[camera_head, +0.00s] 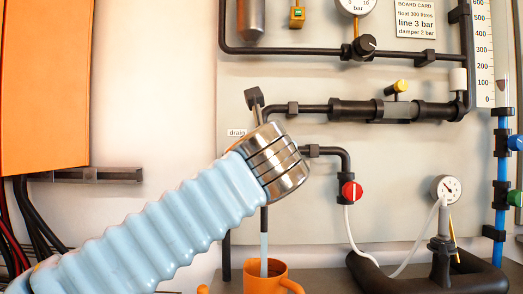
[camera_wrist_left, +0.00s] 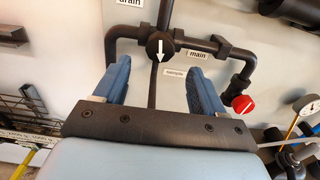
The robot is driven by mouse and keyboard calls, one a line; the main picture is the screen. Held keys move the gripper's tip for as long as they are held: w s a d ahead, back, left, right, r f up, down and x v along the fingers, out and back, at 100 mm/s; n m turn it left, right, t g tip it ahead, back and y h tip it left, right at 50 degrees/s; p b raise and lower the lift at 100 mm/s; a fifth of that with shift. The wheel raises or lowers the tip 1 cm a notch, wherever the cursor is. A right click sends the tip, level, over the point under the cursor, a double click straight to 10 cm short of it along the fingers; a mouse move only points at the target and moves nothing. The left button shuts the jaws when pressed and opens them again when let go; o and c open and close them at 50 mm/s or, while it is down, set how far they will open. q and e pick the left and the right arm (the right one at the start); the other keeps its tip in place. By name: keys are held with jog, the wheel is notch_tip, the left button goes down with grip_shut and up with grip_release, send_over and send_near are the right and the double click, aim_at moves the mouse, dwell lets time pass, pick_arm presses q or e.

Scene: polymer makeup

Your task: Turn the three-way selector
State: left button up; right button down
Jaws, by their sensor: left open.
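The three-way selector (camera_wrist_left: 160,46) is a round black knob with a white arrow pointing down in the left wrist view. It sits where black pipes meet, with "drain" (camera_wrist_left: 130,3), "main" (camera_wrist_left: 198,55) and a small lower label (camera_wrist_left: 174,72) around it. My left gripper (camera_wrist_left: 157,62) is open, with one blue finger on each side below the knob and nothing between them. I cannot tell whether a finger touches it. In the head view my left wrist and its light-blue sleeve cover the selector and the fingers. My right gripper is not in view.
A red valve knob (camera_head: 352,191) and a pressure gauge (camera_head: 447,188) are right of the wrist. An orange jug (camera_head: 265,279) stands below it. A black pipe (camera_head: 300,109) with a yellow-handled valve (camera_head: 398,87) runs above. An orange cabinet (camera_head: 45,85) is at far left.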

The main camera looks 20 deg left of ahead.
pick_arm(q)
jog(key=p+x, duration=0.1)
jog(key=x, duration=0.5)
jog(key=c, duration=1.1)
jog(key=shift+o, duration=0.2)
